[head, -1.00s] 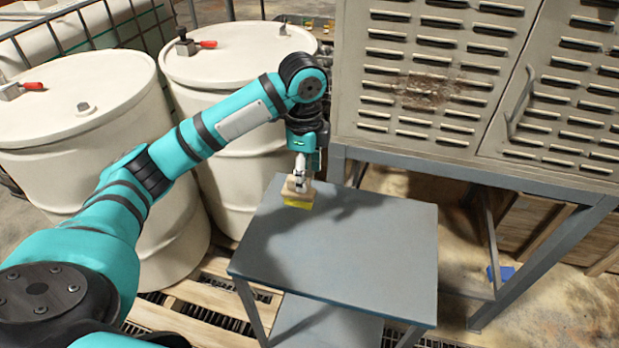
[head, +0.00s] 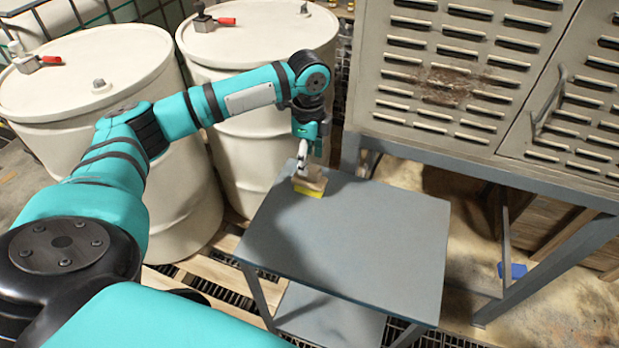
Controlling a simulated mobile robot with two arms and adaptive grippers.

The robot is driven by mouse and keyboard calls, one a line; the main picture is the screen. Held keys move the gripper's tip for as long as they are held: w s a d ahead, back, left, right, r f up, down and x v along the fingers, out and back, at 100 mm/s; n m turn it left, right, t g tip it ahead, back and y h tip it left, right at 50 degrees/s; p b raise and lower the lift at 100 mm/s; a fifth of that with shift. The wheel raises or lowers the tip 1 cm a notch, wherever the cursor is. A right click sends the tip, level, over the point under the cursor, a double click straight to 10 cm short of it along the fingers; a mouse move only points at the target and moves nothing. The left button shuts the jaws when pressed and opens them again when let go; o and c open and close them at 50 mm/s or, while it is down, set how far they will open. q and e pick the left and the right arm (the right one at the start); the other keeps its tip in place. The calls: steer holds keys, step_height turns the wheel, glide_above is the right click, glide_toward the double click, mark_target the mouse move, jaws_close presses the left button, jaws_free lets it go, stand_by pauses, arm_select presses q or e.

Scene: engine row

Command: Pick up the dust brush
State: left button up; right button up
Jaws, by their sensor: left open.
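The dust brush (head: 309,183) stands on the far left part of a small grey table (head: 360,240). It has a pale wooden upper part and yellow bristles below. My left gripper (head: 304,166) points down from above at the brush, very near its top. The fingers are small in the head view and partly overlap the wooden part, so I cannot tell whether they touch it. The jaws are open. My right gripper is not in view.
Two cream drums (head: 90,80) with red-handled fittings stand behind and left of the table. A louvred metal cabinet (head: 470,80) on a grey frame stands at the back right. The rest of the tabletop is clear. A blue item (head: 513,270) lies low at the right.

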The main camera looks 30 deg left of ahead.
mark_target(310, 166)
arm_select(q)
steer(key=shift+w+f+p, duration=0.15)
steer(key=shift+f+p, duration=0.2)
steer(key=shift+f, duration=1)
steer(key=shift+w+f+p, duration=0.1)
steer(key=shift+f+p, duration=0.25)
steer(key=shift+f, duration=1)
jaws_close()
